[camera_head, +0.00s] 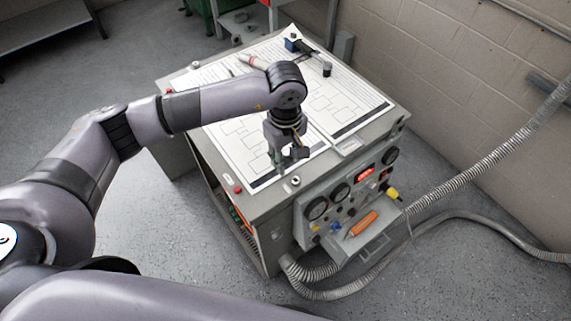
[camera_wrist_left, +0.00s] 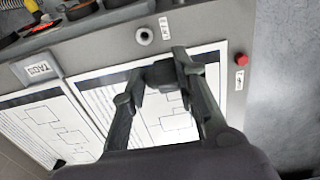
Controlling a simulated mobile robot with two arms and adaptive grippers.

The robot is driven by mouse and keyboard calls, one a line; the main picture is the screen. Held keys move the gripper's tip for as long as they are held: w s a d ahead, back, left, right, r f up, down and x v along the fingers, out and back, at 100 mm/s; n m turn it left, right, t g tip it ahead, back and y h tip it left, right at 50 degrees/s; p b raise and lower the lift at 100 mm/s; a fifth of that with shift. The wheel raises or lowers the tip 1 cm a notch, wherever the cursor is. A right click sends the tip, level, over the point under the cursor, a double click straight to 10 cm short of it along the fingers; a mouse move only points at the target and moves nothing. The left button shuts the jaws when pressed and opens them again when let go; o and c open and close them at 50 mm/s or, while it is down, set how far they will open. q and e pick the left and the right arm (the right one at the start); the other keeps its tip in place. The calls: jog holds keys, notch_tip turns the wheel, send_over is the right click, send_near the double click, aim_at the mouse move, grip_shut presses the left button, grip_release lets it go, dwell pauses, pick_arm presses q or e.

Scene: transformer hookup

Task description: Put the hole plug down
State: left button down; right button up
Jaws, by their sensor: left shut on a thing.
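My left gripper (camera_head: 287,157) points down over the front part of the cabinet's top (camera_head: 262,196), above the printed diagram sheet (camera_head: 237,141). In the left wrist view its two fingers (camera_wrist_left: 160,82) are shut on a dark, short plug (camera_wrist_left: 161,72), which I take to be the hole plug. The plug shows small at the fingertips in the head view (camera_head: 300,152). I cannot tell whether it touches the top. A round metal ring with a dark centre (camera_head: 295,181) sits near the front edge, apart from the plug; it also shows in the left wrist view (camera_wrist_left: 144,36). My right gripper is out of view.
A red-and-white marker-like item (camera_head: 252,61), a blue block (camera_head: 291,44) and a dark cylinder (camera_head: 327,69) are at the back. Red knobs (camera_head: 237,188) stand at the left edge. A front shelf holds an orange-handled tool (camera_head: 363,222). Corrugated hoses (camera_head: 480,160) run right.

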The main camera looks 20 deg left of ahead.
aim_at(285, 180)
pick_arm(q)
notch_tip(285, 180, down, 6)
jog(key=shift+s+r+p, duration=0.1)
jog(key=shift+p, duration=0.6)
jog(key=shift+f, duration=0.4)
jog(key=shift+f, duration=0.2)
jog(key=c, duration=1.3)
grip_release()
jog(key=shift+r, duration=0.1)
